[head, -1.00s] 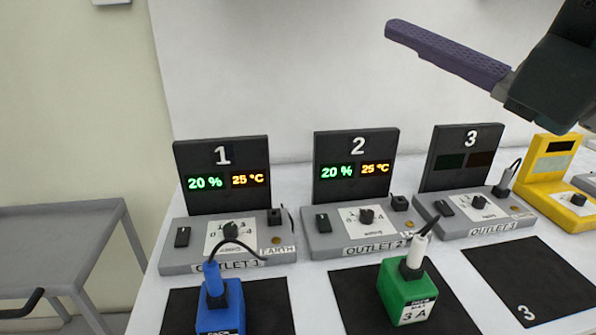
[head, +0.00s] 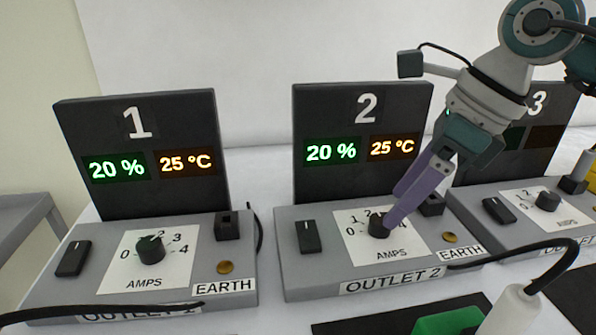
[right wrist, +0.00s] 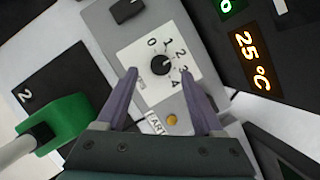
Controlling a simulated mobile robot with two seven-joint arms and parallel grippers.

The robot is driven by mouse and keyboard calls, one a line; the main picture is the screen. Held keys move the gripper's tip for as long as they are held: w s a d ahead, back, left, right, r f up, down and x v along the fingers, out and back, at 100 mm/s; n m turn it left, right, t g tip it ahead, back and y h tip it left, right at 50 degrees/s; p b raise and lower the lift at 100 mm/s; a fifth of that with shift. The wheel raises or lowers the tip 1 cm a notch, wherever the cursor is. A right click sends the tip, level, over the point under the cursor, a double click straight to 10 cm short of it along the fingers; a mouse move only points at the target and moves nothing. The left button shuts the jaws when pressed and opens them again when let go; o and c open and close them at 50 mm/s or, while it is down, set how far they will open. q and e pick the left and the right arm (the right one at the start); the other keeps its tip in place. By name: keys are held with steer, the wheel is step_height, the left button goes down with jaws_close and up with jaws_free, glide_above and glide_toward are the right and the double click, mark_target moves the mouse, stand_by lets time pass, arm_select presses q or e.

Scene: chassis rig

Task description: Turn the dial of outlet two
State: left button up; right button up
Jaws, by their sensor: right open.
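The dial of outlet two (head: 379,226) is a black knob on a white AMPS scale. It also shows in the right wrist view (right wrist: 160,65). Outlet two's grey box (head: 300,268) carries the dial, a black switch (head: 309,236) and an earth stud (head: 450,237). Its display (head: 345,152) reads 20 % and 25 °C. My right gripper (head: 392,222) has purple fingers and reaches down at the dial, hiding part of it in the head view. In the right wrist view its fingers (right wrist: 165,75) are apart, with the dial between and a little beyond the tips. My left gripper is not in view.
Outlet one (head: 140,264) stands to the left, reading 20 % and 25 °C. Outlet three (head: 540,205) is to the right, partly behind my arm. A green block (head: 450,319) and white plug (head: 512,308) with a black cable stand in front of outlet two.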

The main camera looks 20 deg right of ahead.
steer(key=shift+x, duration=1.95)
jaws_close()
